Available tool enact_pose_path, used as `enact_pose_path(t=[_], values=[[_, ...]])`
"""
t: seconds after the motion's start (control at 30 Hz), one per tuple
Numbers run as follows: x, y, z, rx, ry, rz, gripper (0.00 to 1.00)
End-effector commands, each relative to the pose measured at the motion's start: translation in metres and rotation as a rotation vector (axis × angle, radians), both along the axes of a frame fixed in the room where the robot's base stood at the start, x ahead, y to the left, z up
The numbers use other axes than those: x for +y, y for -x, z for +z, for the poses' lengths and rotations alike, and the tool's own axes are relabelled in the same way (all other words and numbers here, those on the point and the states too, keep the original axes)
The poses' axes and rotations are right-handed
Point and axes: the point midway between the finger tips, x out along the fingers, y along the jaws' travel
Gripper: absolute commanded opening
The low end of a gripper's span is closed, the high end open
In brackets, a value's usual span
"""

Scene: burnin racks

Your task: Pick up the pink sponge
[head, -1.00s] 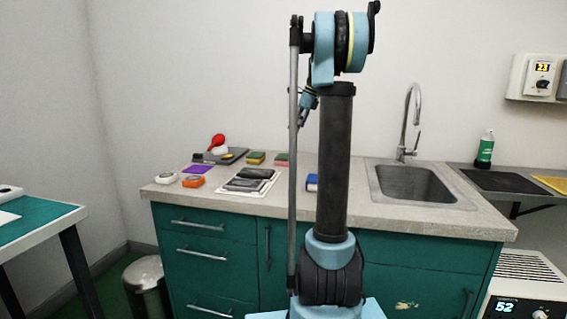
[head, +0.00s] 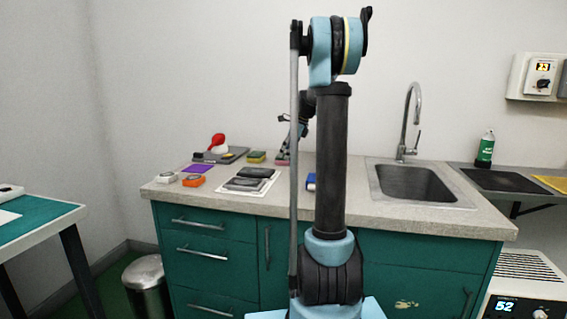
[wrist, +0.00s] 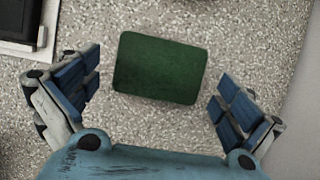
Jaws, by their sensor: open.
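The pink sponge (head: 281,163) lies on the counter towards the back, largely covered by my gripper (head: 285,152) in the head view. In the wrist view, only the dark green top of the sponge (wrist: 160,68) shows, lying flat on the speckled counter; its pink side is hidden. My gripper is open, with one blue-padded finger to the left and one to the right of the sponge. There is a gap on both sides, and the fingers do not visibly touch it.
A yellow sponge with a green top (head: 256,157) lies left of the pink one. A tray with dark items (head: 249,181), an orange item (head: 193,181) and a purple sheet (head: 199,169) lie nearby. The sink (head: 415,185) is at the right.

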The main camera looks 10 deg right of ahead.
Motion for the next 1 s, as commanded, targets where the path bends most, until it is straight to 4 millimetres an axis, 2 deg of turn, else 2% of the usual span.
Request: enact_pose_path(t=[0.13,0.4,0.43,0.7,1.0], values=[[0.0048,-0.0020,-0.0113,0.000,0.000,0.000,1.00],[0.0055,-0.0024,-0.0129,0.000,0.000,0.000,1.00],[0.0055,-0.0024,-0.0129,0.000,0.000,0.000,0.93],[0.0057,-0.0024,-0.0127,0.001,0.000,0.000,0.71],[0.0064,-0.0024,-0.0126,0.001,0.000,0.001,0.70]])
